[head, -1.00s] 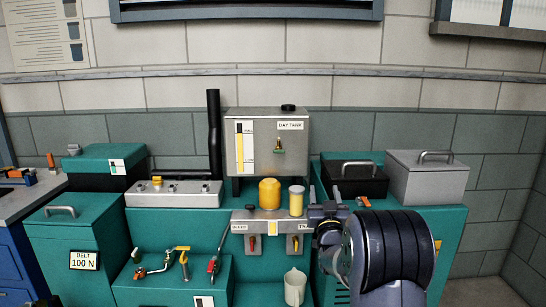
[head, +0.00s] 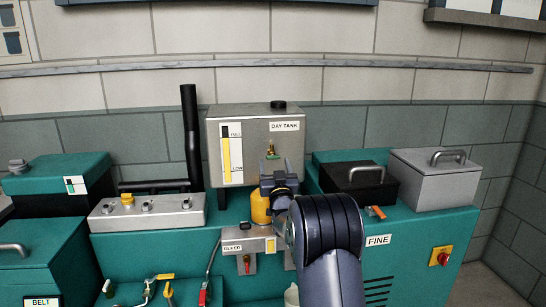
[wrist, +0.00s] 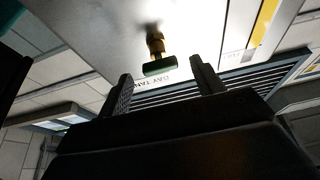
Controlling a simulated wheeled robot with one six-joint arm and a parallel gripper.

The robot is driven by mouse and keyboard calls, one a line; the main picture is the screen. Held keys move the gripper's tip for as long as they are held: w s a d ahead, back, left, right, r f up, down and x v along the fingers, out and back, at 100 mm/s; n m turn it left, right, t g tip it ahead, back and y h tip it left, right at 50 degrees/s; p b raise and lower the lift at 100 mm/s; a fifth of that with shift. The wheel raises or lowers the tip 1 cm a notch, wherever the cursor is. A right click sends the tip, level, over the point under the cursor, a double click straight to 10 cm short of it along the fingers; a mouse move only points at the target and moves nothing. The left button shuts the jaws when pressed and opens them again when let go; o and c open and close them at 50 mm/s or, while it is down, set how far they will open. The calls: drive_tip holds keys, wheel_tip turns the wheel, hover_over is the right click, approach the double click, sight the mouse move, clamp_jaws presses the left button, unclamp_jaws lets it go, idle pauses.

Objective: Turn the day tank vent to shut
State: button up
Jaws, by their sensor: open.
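The grey day tank (head: 255,120) stands at the back with a "DAY TANK" label. Its vent is a small brass valve with a green handle (head: 272,156) on the tank's front. In the wrist view the brass stem (wrist: 155,42) rises from the tank face, and the green handle (wrist: 160,67) lies across it. My gripper (head: 280,182) is just below the vent in the head view. In the wrist view my gripper (wrist: 163,82) is open, its two fingers spread either side of the handle's line. The handle shows beyond the gap, with nothing gripped.
A yellow-striped level gauge (head: 230,153) is left of the vent. A yellow filter bowl (head: 260,207) sits below the tank, partly hidden by my gripper. A black box (head: 360,184) and a grey lidded box (head: 433,178) stand on the right cabinet. A black pipe (head: 191,140) rises at left.

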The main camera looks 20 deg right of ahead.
sight(273, 156)
drive_tip(key=shift+x, duration=2)
drive_tip(key=shift+c, duration=0.2)
drive_tip(key=c, duration=0.9)
drive_tip(key=shift+c, duration=0.2)
